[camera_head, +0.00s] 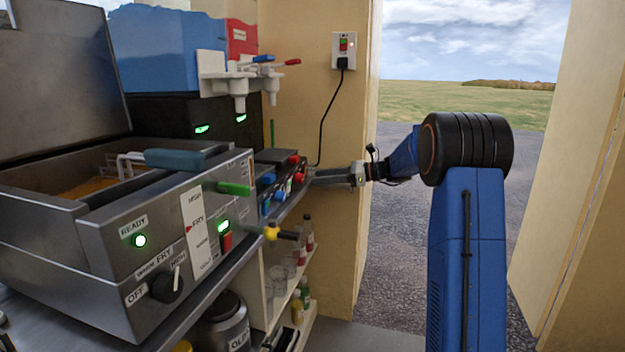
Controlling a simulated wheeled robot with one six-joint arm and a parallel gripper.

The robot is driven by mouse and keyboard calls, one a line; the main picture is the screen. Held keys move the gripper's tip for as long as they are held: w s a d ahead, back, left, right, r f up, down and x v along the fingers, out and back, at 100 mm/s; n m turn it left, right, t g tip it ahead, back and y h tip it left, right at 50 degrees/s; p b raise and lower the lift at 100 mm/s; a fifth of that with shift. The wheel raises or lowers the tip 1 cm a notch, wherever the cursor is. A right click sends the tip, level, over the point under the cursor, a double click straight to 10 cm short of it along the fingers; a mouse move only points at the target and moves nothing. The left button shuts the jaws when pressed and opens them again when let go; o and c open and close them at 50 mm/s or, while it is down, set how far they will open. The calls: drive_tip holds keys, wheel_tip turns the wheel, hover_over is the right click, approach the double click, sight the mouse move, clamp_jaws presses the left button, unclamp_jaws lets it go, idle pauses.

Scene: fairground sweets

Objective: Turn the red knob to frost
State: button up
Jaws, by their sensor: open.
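Two red knobs show on the front of a small dark machine (276,157) at the far end of the counter. The upper red knob (294,159) is near its top edge, and the lower red knob (299,177) is just below. Blue knobs (267,179) sit on the same panel to the left. No frost marking or pointer can be read at this size. My gripper (316,178) is open, with its fingers pointing left at the lower red knob, close to it. I cannot tell whether they touch it.
A blue and red dispenser (160,50) stands behind. A black cord (327,120) hangs from the wall switch (344,48). The doorway at right is open.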

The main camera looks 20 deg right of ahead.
drive_tip(key=v, duration=1.2)
drive_tip(key=shift+s+d, duration=0.15)
drive_tip(key=shift+d, duration=0.05)
drive_tip(key=shift+a, duration=0.1)
drive_tip(key=s+a+f+n+g+h, duration=0.25)
drive_tip(key=s+a+n, duration=0.25)
drive_tip(key=s+a, duration=0.6)
drive_tip(key=s+a+f+n+g+h, duration=0.15)
drive_tip(key=s+a+n+h, duration=0.3)
drive_tip(key=s+a, duration=0.6)
drive_tip(key=s+d+f+n+h, duration=0.1)
drive_tip(key=s+f+n+h, duration=0.2)
drive_tip(key=s, duration=1)
drive_tip(key=s+d+f+n+h, duration=0.2)
drive_tip(key=s+f+n+h, duration=0.1)
drive_tip(key=s+f+n, duration=0.5)
drive_tip(key=s+n, duration=0.3)
drive_tip(key=s, duration=0.3)
drive_tip(key=shift+f+t+h, duration=0.15)
drive_tip(key=shift+t+h, duration=0.25)
